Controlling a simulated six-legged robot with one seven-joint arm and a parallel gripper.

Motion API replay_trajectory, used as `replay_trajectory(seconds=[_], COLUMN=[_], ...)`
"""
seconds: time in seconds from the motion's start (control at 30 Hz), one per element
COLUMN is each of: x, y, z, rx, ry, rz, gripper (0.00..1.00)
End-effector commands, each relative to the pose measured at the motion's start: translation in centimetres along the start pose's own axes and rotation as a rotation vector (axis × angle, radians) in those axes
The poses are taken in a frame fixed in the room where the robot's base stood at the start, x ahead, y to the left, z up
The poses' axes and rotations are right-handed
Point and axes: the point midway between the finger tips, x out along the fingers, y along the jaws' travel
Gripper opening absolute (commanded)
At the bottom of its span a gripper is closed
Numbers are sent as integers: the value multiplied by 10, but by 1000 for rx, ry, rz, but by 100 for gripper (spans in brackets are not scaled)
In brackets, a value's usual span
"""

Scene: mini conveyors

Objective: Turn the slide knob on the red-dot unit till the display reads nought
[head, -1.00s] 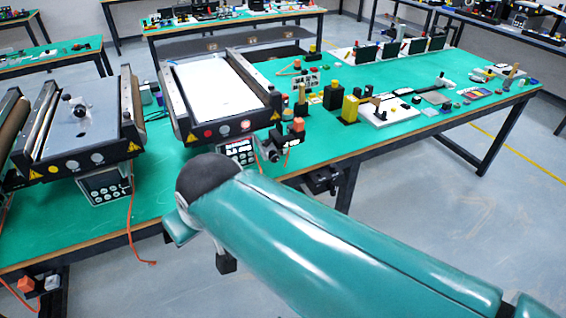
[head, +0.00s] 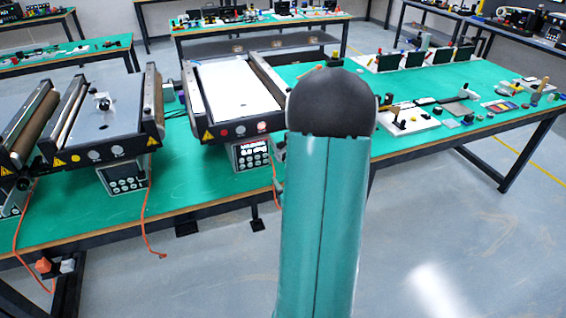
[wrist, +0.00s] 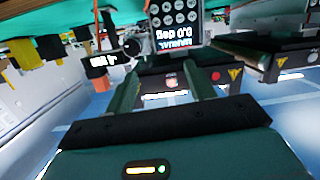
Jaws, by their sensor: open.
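The red-dot unit (head: 235,130) is the conveyor left of my arm in the head view, with a control panel (head: 252,156) under its front. The wrist view shows this panel (wrist: 176,22) upside down, its screen reading MANUAL and 0.0 deg. Beside it is a round grey knob (wrist: 133,47), which looks like the slide knob, and a small lit display (wrist: 103,60) whose figures I cannot read. My gripper (wrist: 163,72) is open and empty, its two fingers apart, pointing toward the panel and knob. In the head view my arm hides the gripper and the knob.
Another conveyor (head: 100,150) with its own panel (head: 124,176) stands to the left. Orange cables (head: 147,225) hang from the table's front edge; one also shows near the knob in the wrist view (wrist: 97,25). Small parts and a white board (head: 408,122) lie to the right. The floor in front is clear.

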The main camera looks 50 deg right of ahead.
Motion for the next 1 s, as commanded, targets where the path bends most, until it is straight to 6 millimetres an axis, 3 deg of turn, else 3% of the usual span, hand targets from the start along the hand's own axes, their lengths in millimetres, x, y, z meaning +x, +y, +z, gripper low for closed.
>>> replay_trajectory(seconds=[0.03, 0.13, 0.3, 0.4, 0.57, 1.0], x=[-9, -24, -39, -37, -16, 68], y=[15, 31, 44, 44, 44, 46], z=[16, 31, 41, 40, 35, 19], rx=[31, 76, 117, 121, 120, 119], ry=[28, 104, 178, 191, 191, 190], rz=[14, 23, 31, 29, 26, 25], gripper=[54, 54, 54, 54, 54, 54])
